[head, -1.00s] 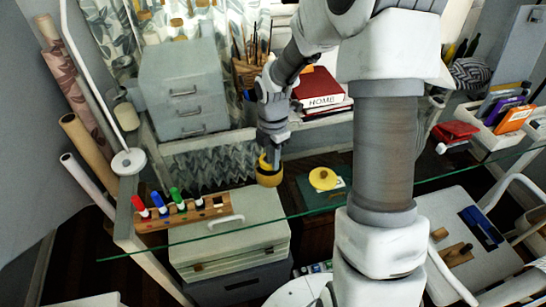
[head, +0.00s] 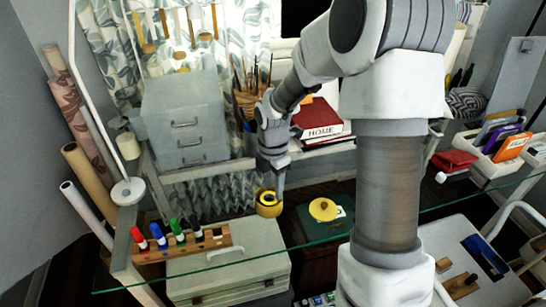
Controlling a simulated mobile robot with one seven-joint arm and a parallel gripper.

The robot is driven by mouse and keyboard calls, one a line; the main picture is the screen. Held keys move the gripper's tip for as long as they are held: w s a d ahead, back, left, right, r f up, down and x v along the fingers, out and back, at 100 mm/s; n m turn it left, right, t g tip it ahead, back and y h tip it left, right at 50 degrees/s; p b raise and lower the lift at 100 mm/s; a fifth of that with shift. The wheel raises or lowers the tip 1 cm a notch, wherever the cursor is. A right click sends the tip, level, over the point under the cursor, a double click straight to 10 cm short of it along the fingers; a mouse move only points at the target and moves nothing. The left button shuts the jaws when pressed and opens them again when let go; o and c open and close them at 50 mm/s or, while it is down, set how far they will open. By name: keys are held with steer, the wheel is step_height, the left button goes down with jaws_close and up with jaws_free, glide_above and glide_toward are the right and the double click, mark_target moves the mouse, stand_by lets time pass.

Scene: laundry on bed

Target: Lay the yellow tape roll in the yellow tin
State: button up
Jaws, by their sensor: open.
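A round yellow container (head: 268,210), which looks like the yellow tin, stands at the back edge of the glass top, left of centre. Its top shows a dark opening with some yellow inside; I cannot tell for sure whether that is the tape roll. My gripper (head: 278,189) is open and points down at the container's right rim, very close to it. Whether it touches the rim is too small to tell. No separate tape roll shows clearly elsewhere.
A flat yellow disc with a small knob (head: 323,209) lies on a dark green surface to the right. A wooden rack (head: 190,243) of markers stands to the left. A grey drawer unit (head: 185,125) and a brush pot (head: 246,104) stand behind.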

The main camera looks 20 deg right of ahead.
step_height(320, 180, up, 15)
steer(key=p, duration=0.2)
steer(key=shift+r, duration=0.2)
stand_by(0.4)
steer(key=s+r+m+t, duration=0.2)
steer(key=s+r+m, duration=0.3)
steer(key=s+m, duration=0.5)
steer(key=s+r+m+t+p, duration=0.1)
steer(key=s+r+m+t, duration=0.2)
steer(key=s+m, duration=0.7)
steer(key=shift+s+a+r+m+t, duration=0.35)
steer(key=shift+r+m, duration=0.55)
steer(key=shift+m, duration=0.3)
